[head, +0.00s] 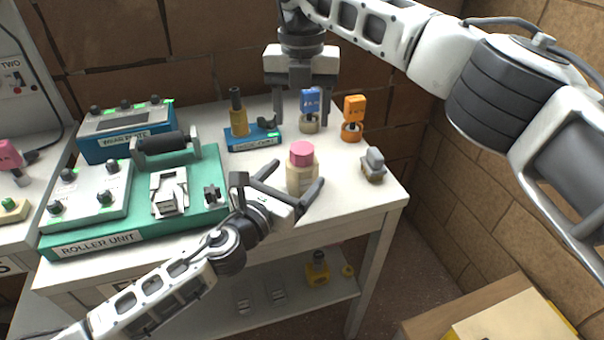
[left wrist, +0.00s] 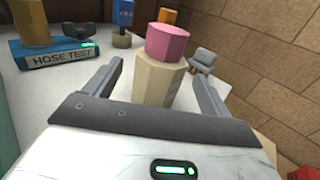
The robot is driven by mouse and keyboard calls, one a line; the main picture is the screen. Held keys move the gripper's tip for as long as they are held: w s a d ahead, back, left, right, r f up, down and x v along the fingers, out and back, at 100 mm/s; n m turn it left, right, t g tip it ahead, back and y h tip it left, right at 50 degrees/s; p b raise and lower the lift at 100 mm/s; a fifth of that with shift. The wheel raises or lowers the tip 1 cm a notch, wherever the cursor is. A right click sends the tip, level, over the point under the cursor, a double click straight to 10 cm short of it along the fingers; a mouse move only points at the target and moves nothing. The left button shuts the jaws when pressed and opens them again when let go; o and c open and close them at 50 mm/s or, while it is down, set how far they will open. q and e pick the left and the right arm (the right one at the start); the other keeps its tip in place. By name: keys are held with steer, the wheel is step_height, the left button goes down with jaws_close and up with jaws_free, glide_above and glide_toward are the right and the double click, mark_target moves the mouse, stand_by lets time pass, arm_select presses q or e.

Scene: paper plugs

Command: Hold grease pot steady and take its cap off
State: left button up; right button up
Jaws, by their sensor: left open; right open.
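The grease pot (head: 301,178) is a beige, faceted pot standing upright on the white table, with its pink cap (head: 302,153) on top. In the left wrist view the pot (left wrist: 158,82) and its pink cap (left wrist: 167,43) show between my fingers. My left gripper (head: 293,177) is open, low over the table, with one finger on each side of the pot; I cannot tell whether either touches it. My right gripper (head: 298,118) is open and empty, pointing down behind the pot, near the blue-tagged plug.
A blue-tagged plug (head: 310,106), an orange-tagged plug (head: 353,116) and a small grey item (head: 374,163) stand behind and right of the pot. The blue hose test block (head: 252,138) and green roller unit (head: 214,163) lie left. The table's (head: 352,196) front right is clear.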

mark_target(302, 147)
arm_select(q)
steer(key=x, duration=0.5)
steer(key=shift+w+d, duration=0.2)
steer(key=shift+w, duration=0.15)
steer(key=shift+c, duration=0.3)
jaws_close()
arm_select(e)
steer(key=m, duration=0.3)
steer(key=shift+m, duration=0.3)
steer(key=m, duration=0.4)
steer(key=shift+r+m, duration=0.1)
steer(key=shift+m, duration=0.3)
steer(key=m, duration=0.9)
steer(key=shift+f, duration=3.9)
